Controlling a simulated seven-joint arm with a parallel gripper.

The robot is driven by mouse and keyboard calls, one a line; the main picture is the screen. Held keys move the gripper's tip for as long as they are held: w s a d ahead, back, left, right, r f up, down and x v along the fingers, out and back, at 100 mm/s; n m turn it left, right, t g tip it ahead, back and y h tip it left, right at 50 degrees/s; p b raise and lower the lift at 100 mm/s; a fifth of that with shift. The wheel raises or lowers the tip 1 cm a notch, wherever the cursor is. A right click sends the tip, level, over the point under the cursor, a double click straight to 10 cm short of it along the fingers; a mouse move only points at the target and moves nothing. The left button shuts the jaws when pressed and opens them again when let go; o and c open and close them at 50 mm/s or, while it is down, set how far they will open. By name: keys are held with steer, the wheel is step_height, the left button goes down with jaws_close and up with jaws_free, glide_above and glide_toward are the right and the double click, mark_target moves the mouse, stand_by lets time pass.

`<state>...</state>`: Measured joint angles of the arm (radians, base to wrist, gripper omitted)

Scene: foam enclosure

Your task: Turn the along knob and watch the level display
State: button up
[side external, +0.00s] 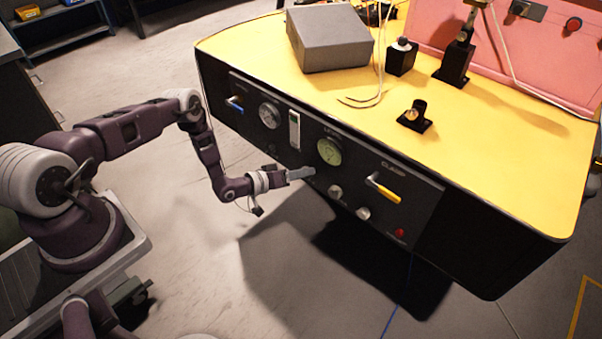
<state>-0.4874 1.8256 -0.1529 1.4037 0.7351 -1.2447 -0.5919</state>
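A dark control panel (300,185) covers the front of a yellow-topped machine. Two pale round knobs sit low on it: one left (335,191) and one right (363,213). Their labels are too small to read, so I cannot tell which is the along knob. A round green-faced dial (329,151) is above them and may be the level display; its reading is not legible. My gripper (311,172) points right at the panel, below and left of the green dial and left of the left knob. Touching or apart, and finger opening, cannot be made out.
The panel also carries a white-faced gauge (269,115), a narrow vertical indicator (294,130), a blue handle (234,104), a yellow handle (384,188) and a red button (400,232). A grey box (328,38) sits on the yellow top (480,140). Floor in front is clear.

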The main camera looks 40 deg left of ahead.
steer(key=shift+o, duration=1.1)
steer(key=v, duration=0.7)
steer(key=shift+a, duration=0.1)
